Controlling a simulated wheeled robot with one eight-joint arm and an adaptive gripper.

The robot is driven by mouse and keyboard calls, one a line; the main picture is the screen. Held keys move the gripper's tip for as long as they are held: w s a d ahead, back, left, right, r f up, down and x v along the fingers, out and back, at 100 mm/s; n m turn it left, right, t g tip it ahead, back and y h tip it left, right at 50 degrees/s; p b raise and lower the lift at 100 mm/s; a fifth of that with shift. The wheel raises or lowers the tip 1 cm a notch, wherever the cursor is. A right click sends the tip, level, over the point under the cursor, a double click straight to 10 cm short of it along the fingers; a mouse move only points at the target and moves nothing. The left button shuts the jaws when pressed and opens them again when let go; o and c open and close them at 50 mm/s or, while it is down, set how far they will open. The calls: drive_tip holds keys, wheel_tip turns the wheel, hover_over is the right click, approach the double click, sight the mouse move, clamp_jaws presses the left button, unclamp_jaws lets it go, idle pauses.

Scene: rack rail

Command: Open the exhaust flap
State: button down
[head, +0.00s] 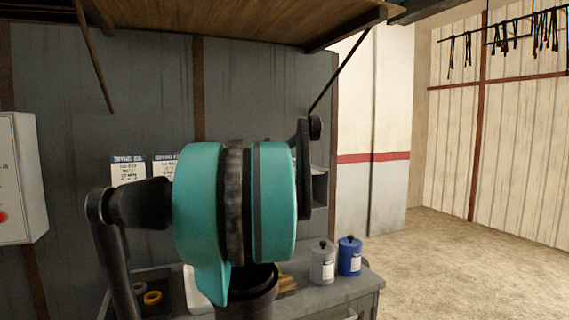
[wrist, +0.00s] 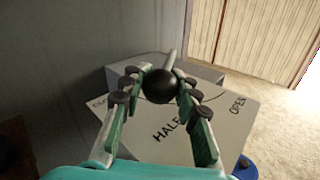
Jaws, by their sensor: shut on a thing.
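In the wrist view my gripper (wrist: 157,78) is closed around a round black knob (wrist: 160,88), one finger on each side. A thin pale rod (wrist: 169,60) runs from the knob toward the back. Below and behind it is a light grey plate (wrist: 205,118) lettered HALF near the middle and OPEN at the right. A label at the left is partly hidden by my finger. The knob sits nearer HALF than OPEN in the picture, but its exact setting is unclear. The flap itself cannot be made out. In the head view my arm hides the gripper and knob.
A grey bench (head: 345,287) carries a grey canister (head: 322,264) and a blue canister (head: 350,259) at its right. A white box (head: 22,180) with a red button is on the left wall. A wooden shelf (head: 200,18) overhangs. The floor (head: 470,265) at right is clear.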

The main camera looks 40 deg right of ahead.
drive_tip(key=c, duration=1.1)
unclamp_jaws()
drive_tip(key=v, duration=1.2)
drive_tip(key=shift+c, duration=0.2)
